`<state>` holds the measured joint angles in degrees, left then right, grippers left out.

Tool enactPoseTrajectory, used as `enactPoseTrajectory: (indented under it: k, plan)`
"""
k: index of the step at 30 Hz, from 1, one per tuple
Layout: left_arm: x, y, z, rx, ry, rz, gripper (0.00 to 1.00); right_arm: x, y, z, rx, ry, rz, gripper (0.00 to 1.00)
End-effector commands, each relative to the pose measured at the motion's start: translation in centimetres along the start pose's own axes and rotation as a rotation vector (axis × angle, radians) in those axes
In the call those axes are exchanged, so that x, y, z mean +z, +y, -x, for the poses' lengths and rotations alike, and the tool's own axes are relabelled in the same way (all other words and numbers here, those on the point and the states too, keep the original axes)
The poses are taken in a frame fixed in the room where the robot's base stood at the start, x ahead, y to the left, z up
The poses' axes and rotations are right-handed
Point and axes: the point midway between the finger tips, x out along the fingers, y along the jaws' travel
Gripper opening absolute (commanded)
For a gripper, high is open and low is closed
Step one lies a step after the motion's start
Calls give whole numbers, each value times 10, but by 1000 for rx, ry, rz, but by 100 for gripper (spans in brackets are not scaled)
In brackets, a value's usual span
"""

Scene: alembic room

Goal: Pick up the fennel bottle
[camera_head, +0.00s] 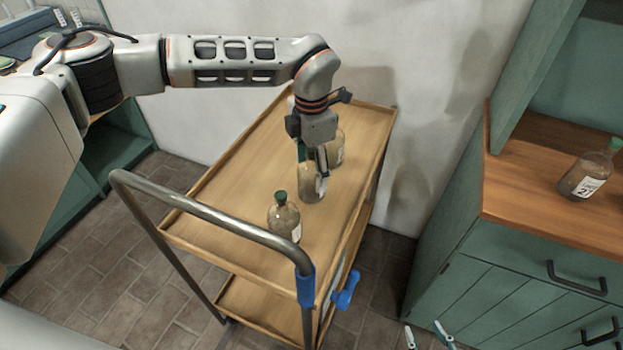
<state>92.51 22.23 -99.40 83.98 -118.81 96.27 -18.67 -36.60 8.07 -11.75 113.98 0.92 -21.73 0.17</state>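Three glass bottles stand on the wooden top of the cart: a front bottle with a green cap (283,220), a middle bottle (310,188) and a back bottle (338,150) partly behind my gripper. Their labels are too small or turned away to read, so I cannot tell which is fennel. My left gripper (313,163) points down at the middle bottle's neck and cap. One finger shows beside the neck; I cannot tell if it grips. Two fingertips at the bottom edge look like my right gripper (427,335), apart and empty.
The cart (235,175) has a raised rim, a grey handle (210,215) in front and a lower shelf. Another green-capped bottle (590,174) stands on the wooden counter (525,165) at right. A white wall is behind the cart. The cart top's left part is clear.

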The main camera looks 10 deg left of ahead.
Motion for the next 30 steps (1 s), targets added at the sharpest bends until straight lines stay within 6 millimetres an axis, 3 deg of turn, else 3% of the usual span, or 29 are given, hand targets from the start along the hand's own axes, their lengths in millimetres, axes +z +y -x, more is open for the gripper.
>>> enactPoseTrajectory:
  k: [1,5,19,23,30]
  plan:
    - [0,0,0,0,0,0,46,0,0,0,0,0,0,40]
    - [0,0,0,0,0,0,13,0,0,0,0,0,0,40]
    - [1,0,10,1,-2,0,13,-1,0,0,0,1,0,40]
    - [1,0,27,2,-3,0,13,-2,0,1,-1,2,-1,40]
    - [1,1,72,4,-5,0,13,-4,-1,2,-3,2,-4,40]
